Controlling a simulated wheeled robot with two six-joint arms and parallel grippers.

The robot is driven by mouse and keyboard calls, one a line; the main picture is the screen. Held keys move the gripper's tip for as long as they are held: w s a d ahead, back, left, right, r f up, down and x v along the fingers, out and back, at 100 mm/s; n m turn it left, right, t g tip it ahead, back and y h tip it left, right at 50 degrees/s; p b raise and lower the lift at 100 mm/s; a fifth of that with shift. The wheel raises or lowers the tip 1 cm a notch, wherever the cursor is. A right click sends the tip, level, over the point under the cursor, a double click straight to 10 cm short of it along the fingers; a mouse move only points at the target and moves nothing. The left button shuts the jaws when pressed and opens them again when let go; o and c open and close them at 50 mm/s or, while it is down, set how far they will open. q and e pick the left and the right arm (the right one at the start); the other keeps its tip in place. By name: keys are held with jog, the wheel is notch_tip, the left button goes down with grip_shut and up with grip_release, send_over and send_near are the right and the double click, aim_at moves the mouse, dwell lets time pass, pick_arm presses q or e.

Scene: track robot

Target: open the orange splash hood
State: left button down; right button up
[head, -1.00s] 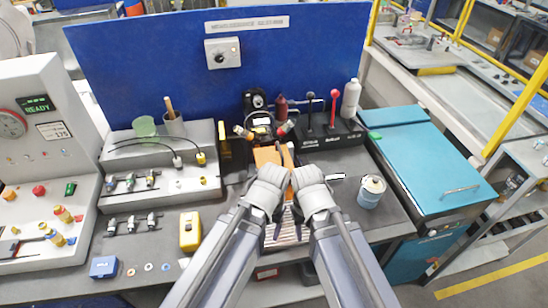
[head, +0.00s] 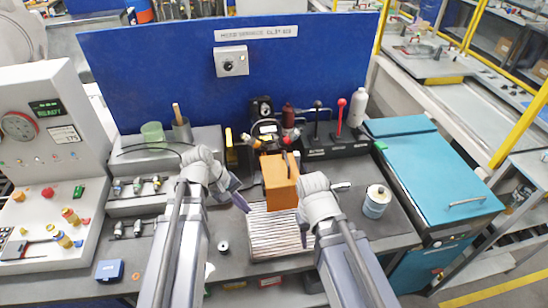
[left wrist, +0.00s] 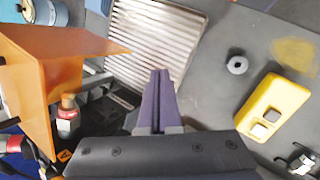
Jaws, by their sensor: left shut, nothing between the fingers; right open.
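The orange splash hood (head: 279,184) stands at the bench middle, behind the ribbed metal tray (head: 272,232). Its front panel shows in the head view. In the left wrist view the hood (left wrist: 60,45) is a bent orange sheet at the left, with a fitting and dark parts beside it. My left gripper (head: 243,204) is shut and empty, left of the hood and apart from it; its fingers (left wrist: 160,85) are together in the wrist view. My right gripper (head: 303,232) is open, at the hood's lower right; its hand hides part of the fingers, and I cannot tell whether it touches the hood.
A can (head: 376,202) stands right of my right gripper. Levers (head: 338,118) and a white bottle (head: 355,107) stand behind, before the blue panel (head: 180,75). A yellow device (left wrist: 265,110) and a small ring (left wrist: 237,64) lie on the bench.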

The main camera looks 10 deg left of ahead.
aim_at(274, 169)
pick_arm(q)
jog(key=w+a+r+n+t+h, duration=0.25)
jog(key=r+n+h, duration=0.25)
jog(key=r+n, duration=0.25)
jog(key=w+a+r+n+t+h, duration=0.1)
jog(key=w+a+r+n+h, duration=0.15)
jog(key=r+n+h, duration=0.45)
jog(key=w+d+b, duration=0.1)
jog(key=d, duration=0.3)
jog(key=w+d+f+y, duration=0.1)
jog(key=d, duration=0.3)
jog(key=w+d+f+m+y+b, duration=0.1)
jog(key=d, duration=0.4)
jog(key=shift+w+b, duration=0.2)
jog(key=shift+b, duration=0.15)
jog(key=r+x, duration=0.3)
jog(key=x, duration=1.3)
jog(key=shift+w+d, duration=0.2)
jog(key=shift+w, duration=0.05)
jog(key=shift+a, duration=0.1)
